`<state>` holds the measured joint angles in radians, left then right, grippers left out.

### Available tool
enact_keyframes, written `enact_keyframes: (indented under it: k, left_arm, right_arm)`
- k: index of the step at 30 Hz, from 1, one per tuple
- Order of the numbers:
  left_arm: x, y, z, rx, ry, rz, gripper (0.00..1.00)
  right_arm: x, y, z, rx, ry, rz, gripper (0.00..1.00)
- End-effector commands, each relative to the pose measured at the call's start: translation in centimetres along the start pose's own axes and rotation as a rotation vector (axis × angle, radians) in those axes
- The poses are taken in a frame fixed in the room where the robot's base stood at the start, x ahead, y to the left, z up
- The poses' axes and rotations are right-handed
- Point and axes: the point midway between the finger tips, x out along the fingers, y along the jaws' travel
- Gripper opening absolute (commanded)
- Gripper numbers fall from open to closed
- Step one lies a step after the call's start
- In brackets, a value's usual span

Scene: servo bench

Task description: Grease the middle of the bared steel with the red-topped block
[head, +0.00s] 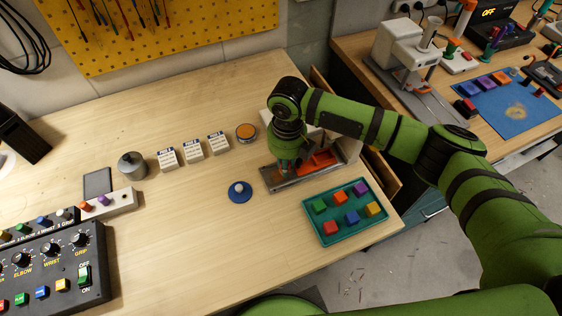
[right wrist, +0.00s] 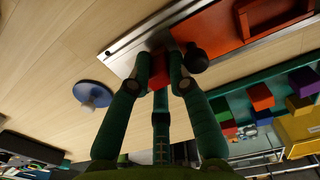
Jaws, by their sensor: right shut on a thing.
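My right gripper (head: 287,165) is over the steel plate (head: 276,182) at the right of the bench. In the right wrist view its fingertips (right wrist: 161,72) are shut on a small red-topped block (right wrist: 158,62), mostly hidden between them. The block's underside is hidden, so I cannot tell whether it touches the steel (right wrist: 130,52). An orange-red carriage (head: 322,159) sits on the plate just right of the gripper. In the right wrist view the carriage (right wrist: 215,32) has a black knob (right wrist: 195,58) close to the fingers. My left gripper is not in view.
A teal tray (head: 325,240) of coloured blocks stands just in front of the plate. A blue disc with a pale knob (head: 240,190) lies to the left, with an orange-topped round thing (head: 246,131) behind it. White labelled blocks (head: 193,150) stand further left. The front middle bench is clear.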

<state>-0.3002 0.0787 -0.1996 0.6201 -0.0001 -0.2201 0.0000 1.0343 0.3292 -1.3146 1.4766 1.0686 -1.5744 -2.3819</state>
Motion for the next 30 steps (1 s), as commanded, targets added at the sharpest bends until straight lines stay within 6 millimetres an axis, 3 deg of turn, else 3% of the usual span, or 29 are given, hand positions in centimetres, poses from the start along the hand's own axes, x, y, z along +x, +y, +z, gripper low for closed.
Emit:
enact_keyframes:
  k: [1, 7, 30]
  left_arm:
    - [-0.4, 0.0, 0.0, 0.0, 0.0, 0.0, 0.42]
    - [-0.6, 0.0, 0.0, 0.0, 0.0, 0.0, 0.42]
    - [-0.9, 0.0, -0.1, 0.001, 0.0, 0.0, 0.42]
  right_arm:
    - [-0.2, -0.9, 0.0, 0.012, 0.003, -0.018, 0.0]
    - [-0.1, -0.6, 0.1, 0.013, 0.003, -0.021, 0.0]
    - [-0.1, 4.8, 0.1, 0.006, 0.002, -0.012, 0.0]
